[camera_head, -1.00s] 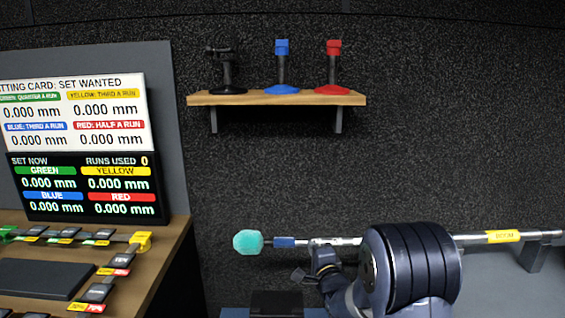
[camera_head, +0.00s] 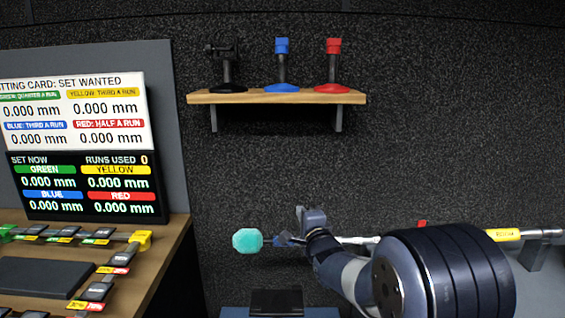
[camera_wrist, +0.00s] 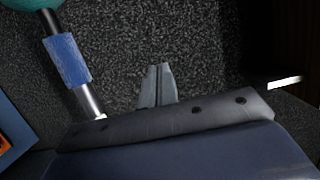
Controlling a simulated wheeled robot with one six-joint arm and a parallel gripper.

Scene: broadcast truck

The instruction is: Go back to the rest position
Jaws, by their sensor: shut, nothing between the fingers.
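My gripper (camera_wrist: 158,67) is shut and empty in the wrist view, its two pale fingers together against the dark wall. In the head view my gripper (camera_head: 301,213) is raised beside the pole, partly in front of it. The pole (camera_head: 358,240) lies level, with a teal foam end (camera_head: 247,241) at the left and a yellow label (camera_head: 503,235) at the right. In the wrist view the pole's blue band (camera_wrist: 68,60) and silver shaft (camera_wrist: 92,102) stand left of the fingers, apart from them. My arm hides part of the pole.
A wooden shelf (camera_head: 240,98) holds a black, a blue (camera_head: 282,70) and a red stand (camera_head: 332,70). At left are a desk (camera_head: 165,262) with labelled blocks, and a card and display (camera_head: 85,185) reading 0.000 mm throughout. The wall between shelf and pole is clear.

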